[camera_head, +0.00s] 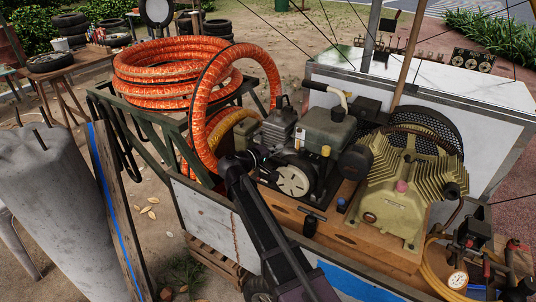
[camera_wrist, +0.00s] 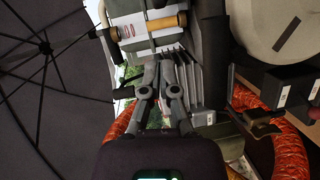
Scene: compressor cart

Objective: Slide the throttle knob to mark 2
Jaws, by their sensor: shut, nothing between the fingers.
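My gripper (camera_wrist: 161,66) is shut and empty, its two fingers together in the middle of the wrist view. In the head view my gripper (camera_head: 247,158) is at the left side of the engine (camera_head: 325,132), left of its round pale starter cover (camera_head: 293,180). In the wrist view a tan cylinder (camera_wrist: 160,23) lies across a white plate (camera_wrist: 128,32) with red marks, just beyond the fingertips. It may be the throttle knob; I cannot be sure, nor read which mark it is at. Whether the fingers touch it is unclear.
The starter cover fills the upper right of the wrist view (camera_wrist: 283,25), with black boxes (camera_wrist: 285,85) below it. An orange hose coil (camera_head: 165,75) stands left of the engine. The finned compressor (camera_head: 400,190) is to the right on the wooden deck.

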